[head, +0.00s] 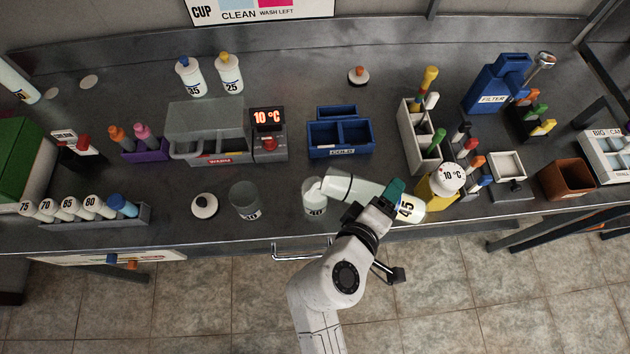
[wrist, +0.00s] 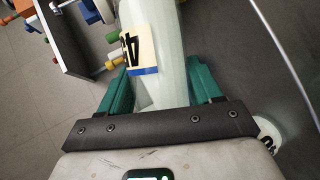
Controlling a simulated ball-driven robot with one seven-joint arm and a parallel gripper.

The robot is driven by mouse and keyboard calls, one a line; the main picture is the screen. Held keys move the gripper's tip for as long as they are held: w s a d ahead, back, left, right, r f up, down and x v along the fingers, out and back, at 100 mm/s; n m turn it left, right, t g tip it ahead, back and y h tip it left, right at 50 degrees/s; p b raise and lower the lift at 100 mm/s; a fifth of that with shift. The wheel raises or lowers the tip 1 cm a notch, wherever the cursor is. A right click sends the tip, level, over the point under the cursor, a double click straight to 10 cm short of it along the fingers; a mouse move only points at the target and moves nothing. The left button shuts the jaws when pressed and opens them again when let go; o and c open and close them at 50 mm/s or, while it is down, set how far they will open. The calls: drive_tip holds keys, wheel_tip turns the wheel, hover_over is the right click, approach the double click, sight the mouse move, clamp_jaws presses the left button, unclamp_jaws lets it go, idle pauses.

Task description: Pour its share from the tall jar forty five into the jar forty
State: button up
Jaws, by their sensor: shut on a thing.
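The tall jar forty five (head: 350,187) is whitish and translucent and lies tipped nearly level, mouth to the left, its 45 label at the right end. My gripper (head: 389,193) is shut around its body with green fingers. In the wrist view the jar (wrist: 158,35) runs between the fingers of my gripper (wrist: 160,88), its label partly visible. The jar forty (head: 314,203) stands upright on the bench, with pale content inside. The tall jar's mouth is at its rim; I cannot tell whether they touch or whether anything is flowing.
A blue bin (head: 340,152) sits behind. The bench's front edge is close.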

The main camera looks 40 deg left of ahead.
drive_tip(key=shift+s+a+r+n+t+h, duration=0.1)
drive_tip(key=shift+a+r+n+t+h, duration=0.1)
drive_tip(key=shift+r, duration=0.15)
drive_tip(key=shift+a+r+n+t+h, duration=0.1)
drive_tip(key=shift+r+n, duration=0.1)
drive_tip(key=shift+r, duration=0.15)
idle(1.3)
